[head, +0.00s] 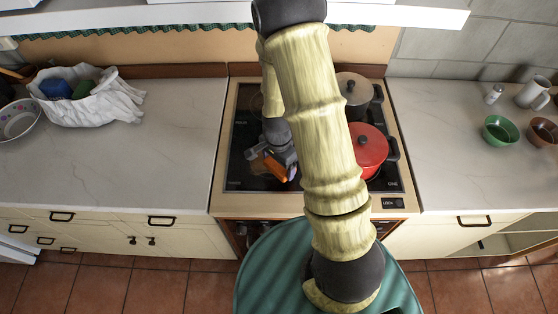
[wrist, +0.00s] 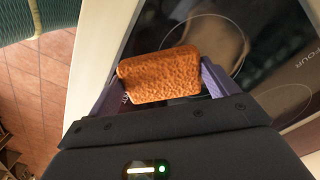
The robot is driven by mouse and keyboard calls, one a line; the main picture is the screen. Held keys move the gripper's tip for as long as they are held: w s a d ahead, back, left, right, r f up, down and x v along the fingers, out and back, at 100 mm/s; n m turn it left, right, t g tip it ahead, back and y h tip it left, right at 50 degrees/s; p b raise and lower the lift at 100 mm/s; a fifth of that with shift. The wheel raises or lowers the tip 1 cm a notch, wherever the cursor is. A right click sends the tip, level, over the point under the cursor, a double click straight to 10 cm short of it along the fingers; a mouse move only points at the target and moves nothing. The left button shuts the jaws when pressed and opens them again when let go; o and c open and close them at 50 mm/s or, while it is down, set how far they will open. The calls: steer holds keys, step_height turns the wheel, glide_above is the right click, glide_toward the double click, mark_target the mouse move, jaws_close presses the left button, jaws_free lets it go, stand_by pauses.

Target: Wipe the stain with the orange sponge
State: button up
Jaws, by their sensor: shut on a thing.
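The orange sponge (wrist: 160,75) is held between the two fingers of my gripper (wrist: 158,84) in the wrist view. In the head view the sponge (head: 276,169) shows at my gripper (head: 270,162), over the front left part of the black hob (head: 240,178). I cannot tell whether the sponge touches the glass. A brownish patch (wrist: 222,42) shows on the hob beyond the sponge in the wrist view; I cannot tell whether it is the stain or a reflection. My arm hides part of the hob.
A red lidded pot (head: 368,146) and a grey-brown lidded pot (head: 352,90) stand on the hob's right side. The left worktop (head: 150,160) is mostly clear, with a white bag (head: 105,105) at its back. Green (head: 498,132) and brown (head: 541,134) bowls stand at right.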

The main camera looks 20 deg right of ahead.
steer(key=shift+a+f+b, duration=0.15)
steer(key=shift+f+b, duration=0.3)
steer(key=shift+f, duration=0.5)
steer(key=shift+s+f, duration=0.1)
steer(key=shift+f+b, duration=0.9)
steer(key=shift+f, duration=0.1)
steer(key=shift+w+d+r+p, duration=0.1)
steer(key=shift+w+d+p, duration=0.2)
steer(key=shift+w, duration=0.5)
steer(key=shift+w+d+r+p, duration=0.15)
steer(key=shift+w+d, duration=0.15)
steer(key=shift+w, duration=0.5)
steer(key=shift+f, duration=0.15)
steer(key=shift+w+d+f, duration=0.1)
steer(key=shift+w+d, duration=0.15)
steer(key=shift+w, duration=0.5)
steer(key=shift+w+d+f, duration=0.1)
steer(key=shift+w+d, duration=0.15)
steer(key=shift+w, duration=0.5)
